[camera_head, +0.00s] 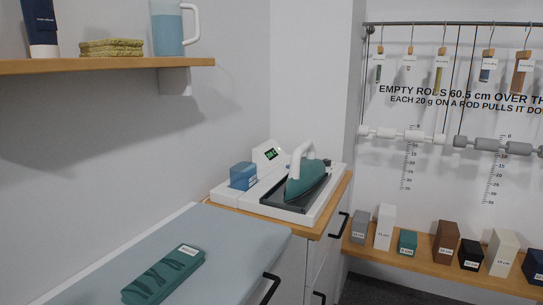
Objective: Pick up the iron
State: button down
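The iron (305,177) has a teal body and a white handle. It rests on a dark plate set in a white base (321,212), on a wood-topped cabinet (330,223) near the middle of the head view. Its handle stands up and faces the room, and nothing covers it. My gripper is not in view.
A blue box (243,176) and a small display (270,155) stand beside the iron. A grey-blue board (205,232) in front bears a teal folded item (165,275). A shelf (110,66) holds a pitcher (172,30). Several blocks line a bench (420,263) at right.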

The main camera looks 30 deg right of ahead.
aim_at(307, 173)
jog(key=l+u, duration=0.15)
jog(key=l, duration=0.85)
jog(key=l+u, duration=0.1)
jog(key=l, duration=0.95)
jog(key=k+l+u, duration=0.15)
jog(key=l, duration=0.85)
jog(key=i+l, duration=0.1)
jog(key=l, duration=0.35)
jog(key=i+l+u, duration=0.1)
jog(key=l, duration=0.3)
jog(key=i, duration=0.2)
